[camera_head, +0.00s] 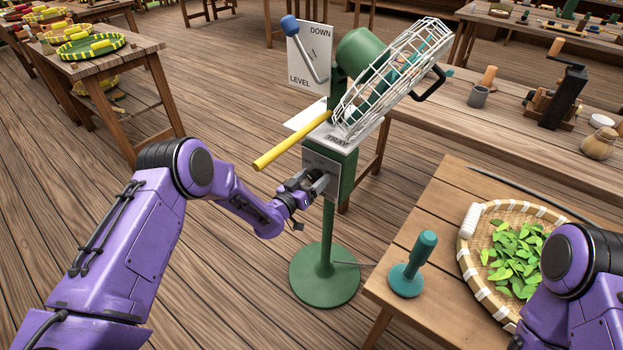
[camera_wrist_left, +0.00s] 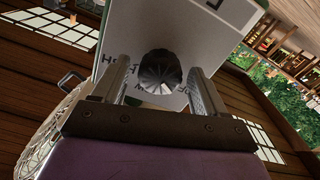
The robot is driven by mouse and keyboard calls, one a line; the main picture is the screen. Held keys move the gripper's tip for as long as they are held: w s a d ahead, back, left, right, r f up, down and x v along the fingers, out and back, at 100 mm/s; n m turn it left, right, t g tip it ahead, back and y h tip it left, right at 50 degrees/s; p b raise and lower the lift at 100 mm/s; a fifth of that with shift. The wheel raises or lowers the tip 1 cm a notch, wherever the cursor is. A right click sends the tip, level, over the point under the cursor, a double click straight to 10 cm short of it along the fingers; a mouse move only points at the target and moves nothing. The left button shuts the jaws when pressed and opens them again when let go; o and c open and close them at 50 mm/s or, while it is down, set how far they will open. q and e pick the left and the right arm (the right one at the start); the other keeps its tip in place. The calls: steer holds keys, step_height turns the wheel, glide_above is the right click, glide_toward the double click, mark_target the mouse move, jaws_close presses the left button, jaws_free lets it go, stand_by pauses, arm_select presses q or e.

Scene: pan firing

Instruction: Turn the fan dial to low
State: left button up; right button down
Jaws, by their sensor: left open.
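The fan dial (camera_wrist_left: 159,72) is a dark, ridged knob on a pale panel (camera_wrist_left: 126,40) with partly hidden lettering. In the left wrist view it sits between the two fingers of my left gripper (camera_wrist_left: 160,88), which are open with a gap on each side of it. In the head view my left gripper (camera_head: 312,184) is at the front plate of the green machine (camera_head: 345,160), and it hides the dial there. The dial's setting cannot be read. Of my right arm only a purple part shows at the lower right; its gripper is out of view.
A yellow handle (camera_head: 290,142) sticks out just above my left gripper. A wire basket (camera_head: 395,75) and a DOWN/LEVEL sign (camera_head: 308,55) are on the machine's top. A table with a leaf basket (camera_head: 466,262) and a teal tool (camera_head: 414,265) stands at the right.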

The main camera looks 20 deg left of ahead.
arm_select(q)
steer(key=c, duration=1.1)
steer(key=shift+o, duration=0.2)
